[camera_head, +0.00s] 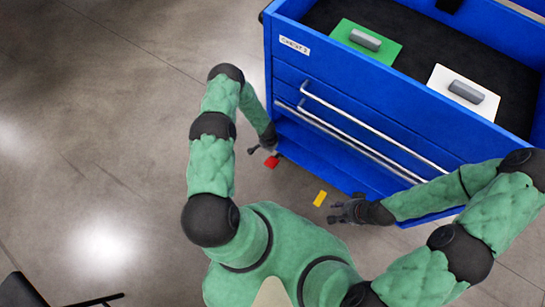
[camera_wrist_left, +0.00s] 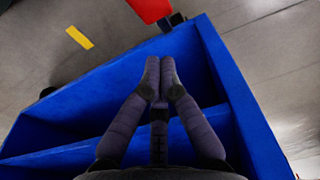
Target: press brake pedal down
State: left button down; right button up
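The red pedal (camera_head: 271,161) sticks out low at the left front corner of the blue chest, just above the floor. It also shows at the top edge of the left wrist view (camera_wrist_left: 150,8), partly cut off, on a dark stem. My left gripper (camera_head: 258,150) is close beside it and small in the head view. In the left wrist view my left gripper (camera_wrist_left: 161,83) has its fingertips together with nothing visible between them, pointing toward the red pedal. My right gripper (camera_head: 332,212) is by the chest's lower front, fingers apart and empty.
The blue chest (camera_head: 350,125) has a long silver handle (camera_head: 370,127). Its open top holds a green plate (camera_head: 345,35) and a white plate (camera_head: 445,82), each with a grey block. A yellow piece (camera_head: 320,198) lies near the floor by my right gripper.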

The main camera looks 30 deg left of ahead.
pick_arm(q)
jog(key=b, duration=0.5)
send_over(271, 161)
notch_tip(271, 161, down, 12)
jog(key=shift+w+r, duration=0.1)
jog(key=shift+w, duration=0.05)
jog(key=shift+s+f, duration=0.35)
jog(key=shift+f, duration=0.55)
pick_arm(e)
notch_tip(271, 161, down, 6)
jog(key=shift+r, duration=0.25)
pick_arm(q)
jog(key=shift+s, duration=0.1)
pick_arm(e)
jog(key=shift+r, duration=0.1)
pick_arm(q)
jog(key=shift+s, duration=0.1)
jog(key=shift+f, duration=0.15)
jog(key=shift+p, duration=0.3)
pick_arm(e)
jog(key=shift+w+a+r, duration=0.15)
jog(key=shift+w+r, duration=0.3)
jog(key=shift+w, duration=0.2)
